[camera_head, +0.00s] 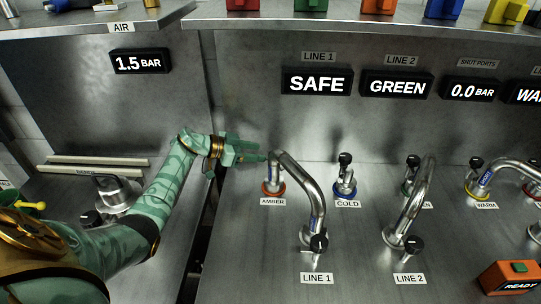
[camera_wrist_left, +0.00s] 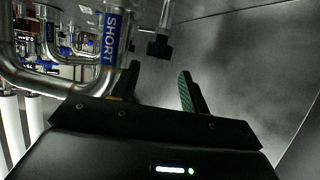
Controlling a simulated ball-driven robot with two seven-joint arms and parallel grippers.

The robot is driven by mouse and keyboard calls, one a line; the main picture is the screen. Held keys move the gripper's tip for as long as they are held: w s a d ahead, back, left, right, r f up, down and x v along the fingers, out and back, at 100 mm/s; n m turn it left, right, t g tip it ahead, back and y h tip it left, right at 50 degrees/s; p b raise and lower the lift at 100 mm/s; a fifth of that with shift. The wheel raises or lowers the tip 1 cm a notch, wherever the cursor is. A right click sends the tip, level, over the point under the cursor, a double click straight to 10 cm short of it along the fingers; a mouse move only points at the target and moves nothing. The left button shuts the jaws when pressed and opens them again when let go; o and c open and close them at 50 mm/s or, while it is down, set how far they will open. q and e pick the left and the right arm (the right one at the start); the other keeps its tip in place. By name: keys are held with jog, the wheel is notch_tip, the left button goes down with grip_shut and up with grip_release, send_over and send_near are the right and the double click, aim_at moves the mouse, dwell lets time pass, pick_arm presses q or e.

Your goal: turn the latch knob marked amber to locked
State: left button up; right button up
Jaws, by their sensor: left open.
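The AMBER label (camera_head: 272,201) is on the steel panel below a valve base with an orange ring (camera_head: 274,188). A curved steel pipe (camera_head: 300,178) rises beside that base and arches down toward LINE 1. The top of the amber knob is hidden in the head view behind the pipe and my fingers. My left gripper (camera_head: 256,152) is open and empty, just left of the pipe's upper bend. In the left wrist view, a black knob (camera_wrist_left: 158,47) hangs beyond the open fingers, apart from them; its marking cannot be read. My right gripper is not in view.
Pipe marked SHORT (camera_wrist_left: 112,40) is close to the left finger. To the right stand the COLD valve (camera_head: 345,180) and a second curved pipe (camera_head: 415,200). Displays reading SAFE (camera_head: 317,82) and GREEN (camera_head: 397,85) hang on the back wall. A gap separates the two counters.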

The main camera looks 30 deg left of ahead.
aim_at(270, 155)
pick_arm(q)
jog(key=b+x, duration=0.1)
jog(key=x, duration=0.3)
jog(key=shift+w+d+f, duration=0.15)
jog(key=shift+d, duration=0.15)
jog(key=shift+w+d+f+b, duration=0.15)
jog(key=shift+w+d+b, duration=0.1)
jog(key=shift+w+b, duration=0.15)
jog(key=shift+c, duration=0.4)
jog(key=c, duration=0.6)
